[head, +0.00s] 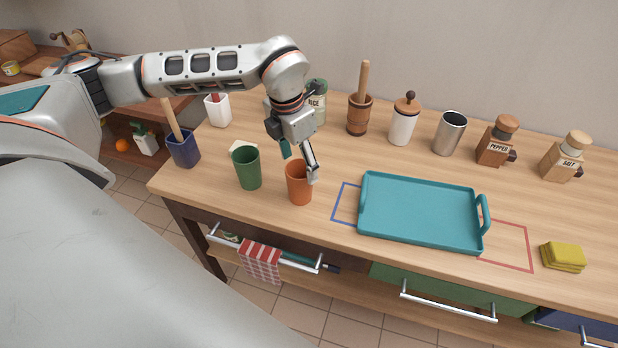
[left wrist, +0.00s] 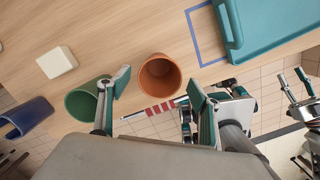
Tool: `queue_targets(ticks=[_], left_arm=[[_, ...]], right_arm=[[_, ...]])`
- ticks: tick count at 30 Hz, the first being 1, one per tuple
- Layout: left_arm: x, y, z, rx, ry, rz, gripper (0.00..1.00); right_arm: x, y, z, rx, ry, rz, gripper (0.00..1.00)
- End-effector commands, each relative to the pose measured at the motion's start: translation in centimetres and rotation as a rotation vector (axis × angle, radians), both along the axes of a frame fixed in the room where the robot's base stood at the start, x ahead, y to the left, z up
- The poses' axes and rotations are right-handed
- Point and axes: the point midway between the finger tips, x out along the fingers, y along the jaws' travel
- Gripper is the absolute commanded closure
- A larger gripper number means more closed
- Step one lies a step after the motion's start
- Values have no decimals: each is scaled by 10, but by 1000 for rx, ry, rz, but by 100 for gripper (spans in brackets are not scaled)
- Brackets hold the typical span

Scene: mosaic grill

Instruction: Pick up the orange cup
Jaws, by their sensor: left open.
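The orange cup (head: 299,186) stands upright on the wooden counter near its front edge. My left gripper (head: 299,160) is open above the cup, pointing down, with one finger in front of the cup's right rim in the head view. In the left wrist view the open, empty cup (left wrist: 159,76) shows between the spread fingertips of my left gripper (left wrist: 158,86). I cannot tell whether the fingers touch it. What seems to be my right gripper (left wrist: 294,88) shows at the right edge of the left wrist view, its opening unclear.
A blue holder (head: 184,150) is farther left. A teal tray (head: 420,238) lies to the right. Several containers, including a metal cup (head: 449,134), line the back.

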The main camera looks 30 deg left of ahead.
Motion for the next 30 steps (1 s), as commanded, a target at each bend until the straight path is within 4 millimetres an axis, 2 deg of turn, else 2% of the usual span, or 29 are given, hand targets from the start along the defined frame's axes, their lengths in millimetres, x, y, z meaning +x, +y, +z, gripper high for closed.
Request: queue_targets(ticks=[10,19,29,30], left_arm=[[3,-2,-32,-2,2,1,36],[8,-4,-71,-1,3,0,36],[9,-4,-77,-2,1,0,36],[9,-4,-77,-2,1,0,46]], right_arm=[[-13,5,-7,7,22,3,60],[-12,6,-8,10,22,0,60],[-10,6,-7,9,19,0,60],[-10,5,-7,10,18,0,60]])
